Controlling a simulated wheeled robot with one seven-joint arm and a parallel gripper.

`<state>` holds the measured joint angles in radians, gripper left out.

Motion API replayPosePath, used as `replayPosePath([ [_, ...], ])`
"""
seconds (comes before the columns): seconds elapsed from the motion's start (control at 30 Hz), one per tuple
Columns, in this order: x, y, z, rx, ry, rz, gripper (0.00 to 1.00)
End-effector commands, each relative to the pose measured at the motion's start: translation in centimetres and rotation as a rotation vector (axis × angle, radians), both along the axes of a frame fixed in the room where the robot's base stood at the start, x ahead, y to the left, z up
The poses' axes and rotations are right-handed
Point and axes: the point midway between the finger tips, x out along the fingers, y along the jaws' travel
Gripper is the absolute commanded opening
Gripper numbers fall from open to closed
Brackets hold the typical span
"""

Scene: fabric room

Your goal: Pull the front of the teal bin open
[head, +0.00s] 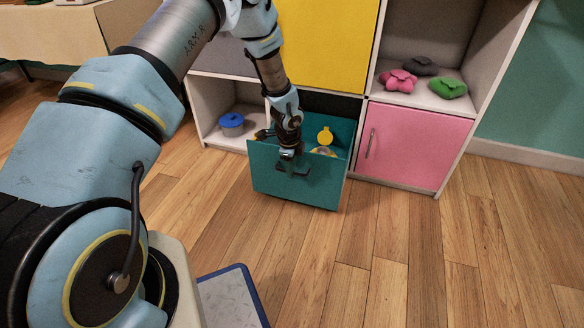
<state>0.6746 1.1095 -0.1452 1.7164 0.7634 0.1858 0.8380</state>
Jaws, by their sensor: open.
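The teal bin (322,187) is at the bottom middle of the shelf unit in the head view. It stands pulled out from the unit, so its inside shows from above. Something yellow (325,137) and a dark item lie inside it. My gripper (292,168) is at the bin's front, near its upper edge, and is open. The handle on the teal front is mostly hidden by my gripper, and I cannot tell whether the fingers touch it.
A pink door (415,146) with a handle is right of the bin. Pink (398,81), dark and green (448,88) pouches lie on the right shelf. A blue-edged board (230,298) is near my base. Wooden floor before the bin is clear.

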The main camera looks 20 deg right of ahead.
Motion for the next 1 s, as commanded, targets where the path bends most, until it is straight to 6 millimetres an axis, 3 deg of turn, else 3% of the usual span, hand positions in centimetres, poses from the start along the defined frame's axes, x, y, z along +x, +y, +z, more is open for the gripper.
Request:
replayPosePath([
  [0.3, -0.7, 0.7, 6.2, -0.002, -0.002, 0.001, 0.45],
  [0.5, -1.2, 1.1, 9.1, -0.001, -0.001, 0.0, 0.45],
  [1.0, -1.4, 1.3, 10.0, 0.0, 0.0, 0.0, 0.45],
])
